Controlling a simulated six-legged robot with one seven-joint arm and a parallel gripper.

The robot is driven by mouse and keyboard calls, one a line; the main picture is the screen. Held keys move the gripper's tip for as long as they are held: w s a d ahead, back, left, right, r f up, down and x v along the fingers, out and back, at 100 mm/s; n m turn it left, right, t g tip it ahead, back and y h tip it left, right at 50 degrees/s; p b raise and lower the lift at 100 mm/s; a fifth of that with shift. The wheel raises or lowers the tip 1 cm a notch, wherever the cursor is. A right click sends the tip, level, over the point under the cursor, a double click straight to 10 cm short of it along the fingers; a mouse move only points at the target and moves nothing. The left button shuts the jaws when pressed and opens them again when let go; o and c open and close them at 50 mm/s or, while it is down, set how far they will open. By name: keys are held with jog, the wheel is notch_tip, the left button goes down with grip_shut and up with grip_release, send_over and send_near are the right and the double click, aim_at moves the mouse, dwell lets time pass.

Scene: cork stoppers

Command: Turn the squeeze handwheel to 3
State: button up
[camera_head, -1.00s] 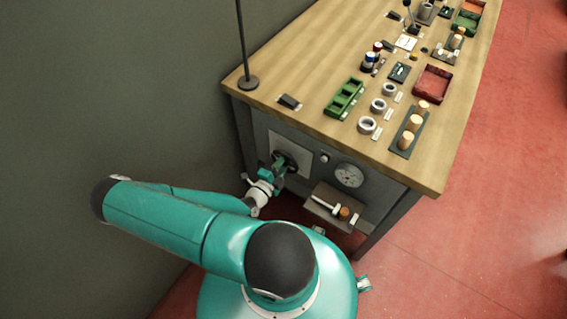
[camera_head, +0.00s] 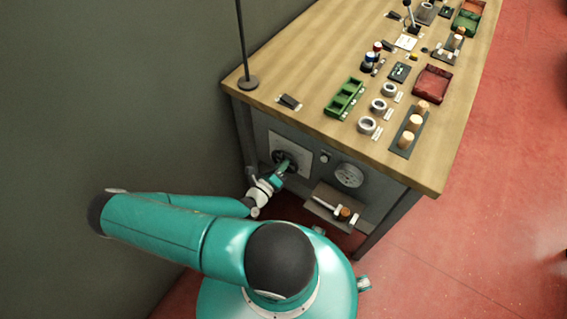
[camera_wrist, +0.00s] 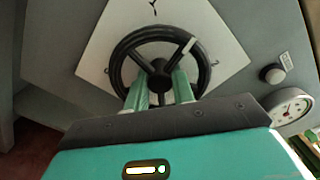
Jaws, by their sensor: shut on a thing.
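The squeeze handwheel (camera_wrist: 115,64) is a black wheel with three spokes on a pale plate (camera_wrist: 94,59) on the bench's front panel. A white mark on its rim stands to the upper right in the wrist view. Numerals on the plate are small, and I cannot read a 3. The wheel (camera_head: 293,154) also shows in the head view, partly covered by my gripper (camera_head: 284,166). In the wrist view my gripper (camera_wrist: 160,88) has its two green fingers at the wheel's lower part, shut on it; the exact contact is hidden.
A round dial gauge (camera_head: 349,175) and a knob (camera_wrist: 272,74) sit right of the wheel. A small shelf (camera_head: 322,204) with a hammer-like tool juts out below the gauge. The wooden bench top (camera_head: 300,70) above holds rings, corks and trays.

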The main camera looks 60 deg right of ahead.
jog(key=m, duration=1.4)
jog(key=shift+m, duration=0.3)
jog(key=m, duration=0.3)
jog(key=shift+m, duration=0.3)
jog(key=m, duration=0.3)
jog(key=shift+m, duration=0.4)
jog(key=m, duration=0.6)
jog(key=shift+m, duration=0.4)
jog(key=o, duration=0.7)
